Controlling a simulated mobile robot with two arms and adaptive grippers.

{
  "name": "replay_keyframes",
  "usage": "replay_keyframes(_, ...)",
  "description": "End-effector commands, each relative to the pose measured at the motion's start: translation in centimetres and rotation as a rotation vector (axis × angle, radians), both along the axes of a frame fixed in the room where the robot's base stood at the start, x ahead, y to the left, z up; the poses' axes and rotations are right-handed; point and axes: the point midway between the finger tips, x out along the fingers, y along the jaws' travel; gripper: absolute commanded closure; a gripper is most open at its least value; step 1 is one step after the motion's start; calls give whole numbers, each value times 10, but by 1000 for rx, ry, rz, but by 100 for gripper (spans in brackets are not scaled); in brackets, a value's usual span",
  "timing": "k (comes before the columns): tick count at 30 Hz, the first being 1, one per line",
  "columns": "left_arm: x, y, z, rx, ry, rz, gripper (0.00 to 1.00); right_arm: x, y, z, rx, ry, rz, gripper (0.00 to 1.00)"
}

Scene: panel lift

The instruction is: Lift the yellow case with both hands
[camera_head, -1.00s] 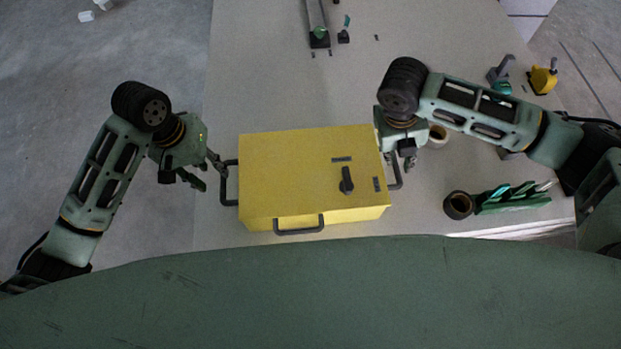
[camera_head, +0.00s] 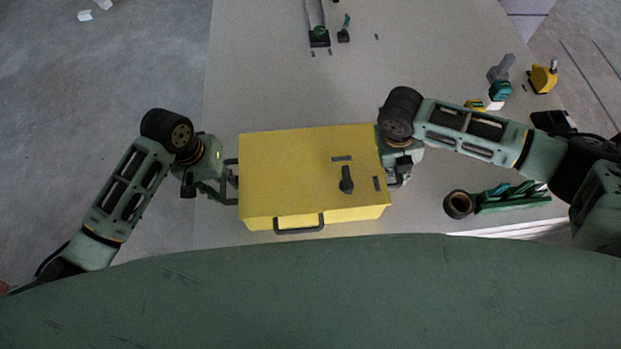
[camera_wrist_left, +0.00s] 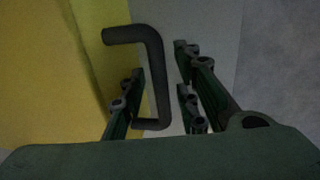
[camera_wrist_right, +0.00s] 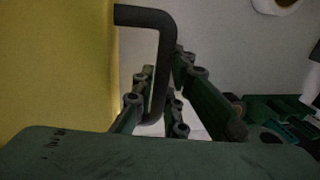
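The yellow case (camera_head: 295,170) rests flat on the table, with a dark handle on each side and one in front. My left gripper (camera_head: 228,178) is at the left handle. In the left wrist view, that handle (camera_wrist_left: 157,75) lies between the open fingers (camera_wrist_left: 160,95), with a gap on the outer side. My right gripper (camera_head: 395,180) is at the right side, partly hidden under its wrist. In the right wrist view, the right handle (camera_wrist_right: 166,60) passes between the fingers (camera_wrist_right: 160,95), which are close to it; I cannot tell if they clamp it.
A dark roll (camera_head: 459,204) and a green rack (camera_head: 512,198) stand to the right. A yellow tool (camera_head: 543,77) is at the right back, and a clamp-like tool (camera_head: 319,35) at the far edge.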

Motion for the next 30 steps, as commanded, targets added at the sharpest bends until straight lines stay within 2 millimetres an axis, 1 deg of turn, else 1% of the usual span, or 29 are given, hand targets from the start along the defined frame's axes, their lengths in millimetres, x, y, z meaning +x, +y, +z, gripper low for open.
replay_keyframes(1, 0, 0, 0, 0, 0, 0, 78, 0, 0, 0, 0, 0, 0, 95)
replay_keyframes(3, 0, 0, 0, 0, 0, 0, 84, 0, 0, 0, 0, 0, 0, 100)
replay_keyframes(9, 0, 0, 0, 0, 0, 0, 100, 0, 0, 0, 0, 0, 0, 100)
replay_keyframes(25, 0, 0, 1, 1, -1, 1, 100, 0, 0, 1, 0, -1, 0, 100)
replay_keyframes(30, 1, 0, 4, -1, -3, 1, 100, 1, 0, 4, 1, -3, 0, 100)
